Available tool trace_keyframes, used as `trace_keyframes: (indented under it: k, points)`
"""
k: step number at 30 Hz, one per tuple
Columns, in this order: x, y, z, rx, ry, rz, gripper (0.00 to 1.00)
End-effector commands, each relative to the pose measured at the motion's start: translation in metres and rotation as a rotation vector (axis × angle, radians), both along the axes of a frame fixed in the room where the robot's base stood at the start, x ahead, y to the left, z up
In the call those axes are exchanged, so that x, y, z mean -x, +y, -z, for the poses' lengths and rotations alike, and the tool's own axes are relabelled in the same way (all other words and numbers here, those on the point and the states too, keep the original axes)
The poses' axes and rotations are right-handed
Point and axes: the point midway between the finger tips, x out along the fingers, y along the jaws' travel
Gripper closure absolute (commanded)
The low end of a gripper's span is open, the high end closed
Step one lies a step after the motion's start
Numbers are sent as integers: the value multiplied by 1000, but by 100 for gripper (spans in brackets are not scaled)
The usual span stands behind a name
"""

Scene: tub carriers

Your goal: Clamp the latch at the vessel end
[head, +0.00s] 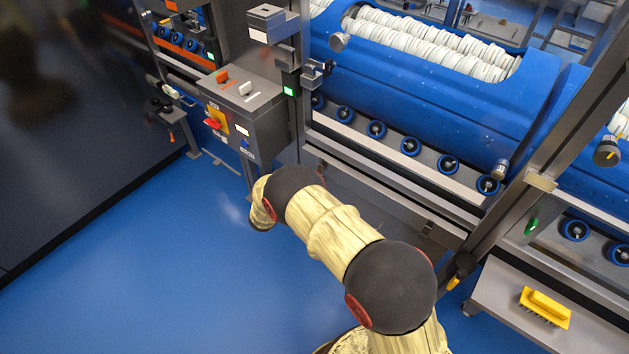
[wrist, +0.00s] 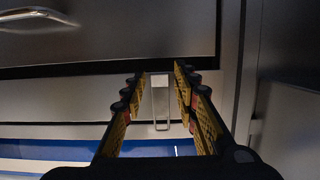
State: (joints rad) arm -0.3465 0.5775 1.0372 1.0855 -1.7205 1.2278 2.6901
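My gripper (wrist: 160,74) is open in the wrist view, its two yellow-and-black padded fingers reaching towards a grey metal panel. A narrow pale metal loop (wrist: 161,124), which looks like a latch, shows between the fingers. I cannot tell whether it is clamped, or whether the fingers touch it. In the head view my gripper is hidden beyond my cream-coloured arm. A large blue tub-shaped vessel (head: 432,88) holding rows of white discs lies in the metal frame. I cannot tell which vessel end the loop belongs to.
A grey control box (head: 262,130) stands left of the vessel. A yellow brush (head: 545,305) lies on a metal shelf at lower right. Blue floor (head: 150,265) is clear at lower left. A metal handle (wrist: 30,20) shows at upper left in the wrist view.

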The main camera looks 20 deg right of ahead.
Motion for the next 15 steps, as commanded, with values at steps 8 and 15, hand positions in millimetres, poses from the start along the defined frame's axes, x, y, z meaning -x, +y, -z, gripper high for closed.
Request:
trace_keyframes:
  k: [8, 15]
  points:
    - [0, 0, -1, 0, -1, 1, 62]
    - [4, 7, -3, 0, -2, -1, 62]
